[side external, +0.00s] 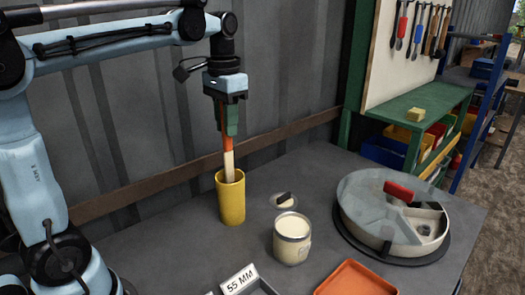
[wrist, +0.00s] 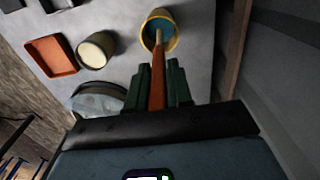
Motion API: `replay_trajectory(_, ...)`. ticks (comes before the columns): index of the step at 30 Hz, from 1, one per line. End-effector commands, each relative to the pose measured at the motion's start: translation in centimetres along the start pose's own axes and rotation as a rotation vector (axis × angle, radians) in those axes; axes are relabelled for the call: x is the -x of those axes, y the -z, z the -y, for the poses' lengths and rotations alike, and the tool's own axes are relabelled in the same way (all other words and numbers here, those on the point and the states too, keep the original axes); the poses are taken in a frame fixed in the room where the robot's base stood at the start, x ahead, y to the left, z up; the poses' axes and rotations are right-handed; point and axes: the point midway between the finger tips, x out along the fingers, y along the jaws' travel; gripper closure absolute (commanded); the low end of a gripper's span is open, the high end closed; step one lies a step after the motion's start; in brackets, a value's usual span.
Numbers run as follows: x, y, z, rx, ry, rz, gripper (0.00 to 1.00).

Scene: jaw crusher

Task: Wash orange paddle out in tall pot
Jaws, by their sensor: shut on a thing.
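The orange paddle (side external: 226,138) is upright, with an orange upper part and a pale lower part. My gripper (side external: 228,122) is shut on its upper end, and the green fingers clasp it in the wrist view (wrist: 157,88). The tall pot (side external: 231,204) is yellow and stands on the grey table below my gripper. The paddle's lower end reaches into the pot's mouth and is hidden by the wall. In the wrist view the pot (wrist: 147,38) shows a blue-green inside, with the paddle's pale end at its opening.
A cream-filled jar (side external: 292,240) and a small dark-handled lid (side external: 284,200) are right of the pot. A round covered tray (side external: 395,215) with a red handle is farther right. An orange tray (side external: 357,280) and a "55 MM" tray (side external: 240,282) lie in front. A wall stands close behind.

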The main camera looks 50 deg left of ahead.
Motion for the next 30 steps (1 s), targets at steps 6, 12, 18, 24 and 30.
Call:
replay_trajectory(6,-1.8,0.0,0.0,0.000,0.000,0.000,1.00)
replay_trajectory(12,-3.5,0.0,0.0,0.000,0.000,0.000,1.00)
replay_trajectory(18,-5.0,0.0,0.0,0.000,0.000,0.000,1.00)
replay_trajectory(24,-6.2,0.0,0.0,0.000,0.000,0.000,1.00)
replay_trajectory(30,-6.7,0.0,0.0,0.000,0.000,0.000,1.00)
